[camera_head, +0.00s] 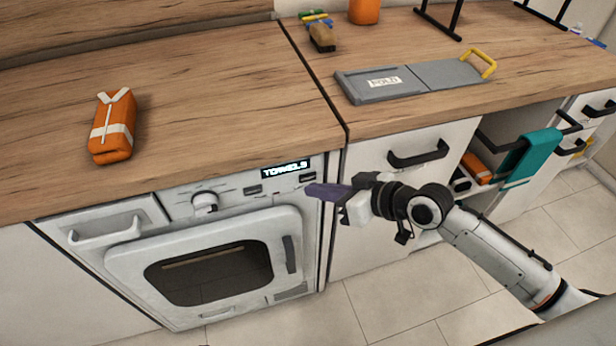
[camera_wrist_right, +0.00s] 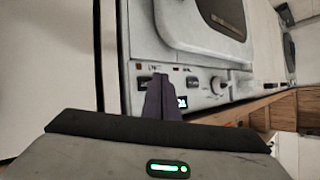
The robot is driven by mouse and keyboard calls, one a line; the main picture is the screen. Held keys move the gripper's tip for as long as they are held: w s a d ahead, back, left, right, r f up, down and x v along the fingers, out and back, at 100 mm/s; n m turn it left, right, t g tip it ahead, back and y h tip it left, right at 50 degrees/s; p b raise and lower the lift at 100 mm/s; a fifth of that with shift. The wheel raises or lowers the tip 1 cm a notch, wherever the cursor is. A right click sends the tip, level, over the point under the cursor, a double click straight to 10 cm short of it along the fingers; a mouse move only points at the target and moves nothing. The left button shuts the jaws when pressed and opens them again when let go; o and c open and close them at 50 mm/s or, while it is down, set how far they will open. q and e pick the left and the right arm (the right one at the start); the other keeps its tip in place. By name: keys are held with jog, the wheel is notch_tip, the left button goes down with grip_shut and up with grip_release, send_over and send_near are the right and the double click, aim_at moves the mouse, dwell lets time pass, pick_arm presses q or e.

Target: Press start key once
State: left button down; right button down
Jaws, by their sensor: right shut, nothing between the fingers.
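The white front-loading machine (camera_head: 222,215) has a control panel with a round knob (camera_head: 205,203), a lit display (camera_head: 286,169) reading "TOWELS" and two small dark keys, a left key (camera_head: 253,189) and a right key (camera_head: 307,177). Their labels are too small to read, so I cannot tell which is the start key. My right gripper (camera_head: 312,190) is shut and empty, its purple fingertips just in front of the panel's right end by the right key. In the right wrist view the fingers (camera_wrist_right: 161,100) overlap the panel next to the display (camera_wrist_right: 181,102); contact cannot be told. My left gripper is out of view.
The wooden worktop (camera_head: 230,90) overhangs just above the panel. An orange pouch (camera_head: 112,127) and a grey folding board (camera_head: 410,78) lie on it. A drawer with a black handle (camera_head: 418,155) is right of the machine, and a teal towel (camera_head: 530,158) hangs further right.

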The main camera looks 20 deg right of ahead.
jog(key=shift+w, duration=0.1)
jog(key=shift+w, duration=0.35)
jog(key=shift+w, duration=0.4)
dwell(0.5)
jog(key=shift+s, duration=0.1)
jog(key=shift+s+p, duration=0.4)
jog(key=shift+s, duration=0.35)
